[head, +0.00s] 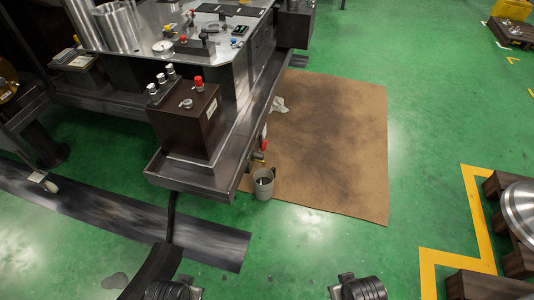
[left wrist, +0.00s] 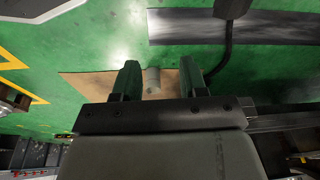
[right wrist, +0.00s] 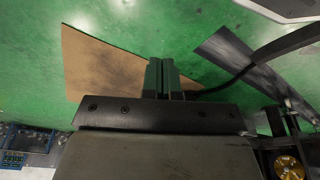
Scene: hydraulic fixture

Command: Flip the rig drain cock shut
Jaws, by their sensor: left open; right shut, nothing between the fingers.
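The rig (head: 215,150) is a dark metal bench with a raised-lip tray. A small drain cock (head: 260,155) with brass-yellow and red parts sits low on its right side, just above a grey bucket (head: 264,186) on the floor. The cock's exact lever position is too small to tell. My left gripper (left wrist: 159,63) is open and empty; the bucket (left wrist: 152,82) shows far off between its fingers. My right gripper (right wrist: 162,62) is shut and empty. In the head view both arm ends are at the bottom edge, well apart from the cock.
A brown mat (head: 335,150) lies on the green floor right of the rig, with a white rag (head: 279,104) on it. A dark strip (head: 120,220) and black hose (head: 171,215) lie front left. Pallets (head: 500,205) stand at right behind a yellow line.

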